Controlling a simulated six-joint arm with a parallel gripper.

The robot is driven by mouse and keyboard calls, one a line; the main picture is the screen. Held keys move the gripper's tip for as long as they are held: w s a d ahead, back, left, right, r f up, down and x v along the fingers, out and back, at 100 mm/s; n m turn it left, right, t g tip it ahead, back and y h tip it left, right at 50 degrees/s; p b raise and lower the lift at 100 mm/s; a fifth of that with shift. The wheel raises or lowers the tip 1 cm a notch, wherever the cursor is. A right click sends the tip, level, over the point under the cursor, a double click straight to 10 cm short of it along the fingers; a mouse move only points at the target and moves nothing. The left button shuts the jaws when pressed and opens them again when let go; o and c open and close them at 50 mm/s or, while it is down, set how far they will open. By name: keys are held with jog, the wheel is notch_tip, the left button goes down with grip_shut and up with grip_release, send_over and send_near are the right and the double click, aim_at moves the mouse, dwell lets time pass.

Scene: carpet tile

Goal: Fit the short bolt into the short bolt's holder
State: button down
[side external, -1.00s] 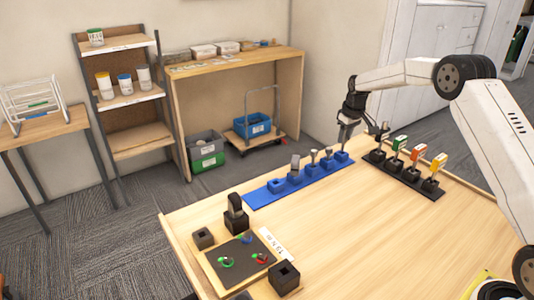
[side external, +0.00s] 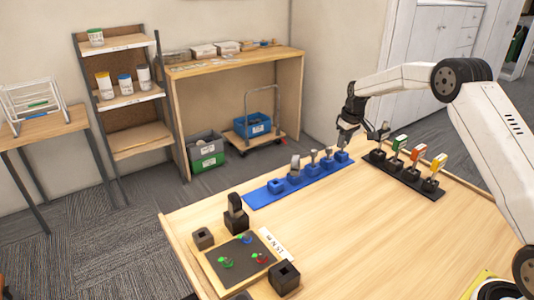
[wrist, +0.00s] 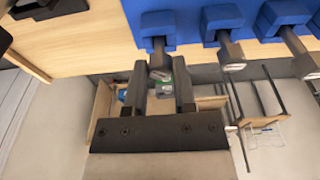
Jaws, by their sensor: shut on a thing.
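A row of blue holders stands on a blue strip (side external: 262,199). My gripper (side external: 344,140) is over the right-end blue holder (side external: 342,157). In the wrist view, my gripper (wrist: 160,82) is shut on the grey short bolt (wrist: 159,58), with a dark finger on each side of it. The bolt lines up with the end holder (wrist: 157,22) and its shank meets that block. How deep it sits cannot be told. In the side view the fingers largely hide the bolt.
Neighbouring blue holders (wrist: 222,16) carry other grey bolts (wrist: 230,52); the left-end block (side external: 276,186) looks empty. A black rack (side external: 404,178) with coloured-tag pieces stands close right. A black board (side external: 240,258) and blocks lie at front left. The middle table is clear.

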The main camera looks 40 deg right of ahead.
jog(key=shift+f, duration=0.8)
jog(key=shift+c, duration=1.8)
grip_release()
notch_tip(320, 180, up, 8)
jog(key=s, duration=0.1)
jog(key=shift+f, duration=0.15)
jog(key=shift+s+a, duration=0.1)
jog(key=s+a, duration=1.1)
jog(key=a, duration=0.2)
jog(key=s+a+f, duration=0.2)
jog(key=s+a, duration=0.2)
jog(key=s, duration=0.4)
jog(key=s+a+f, duration=0.2)
jog(key=s+a, duration=0.2)
jog(key=s, duration=0.5)
jog(key=shift+a+t, duration=0.15)
jog(key=shift+t, duration=0.25)
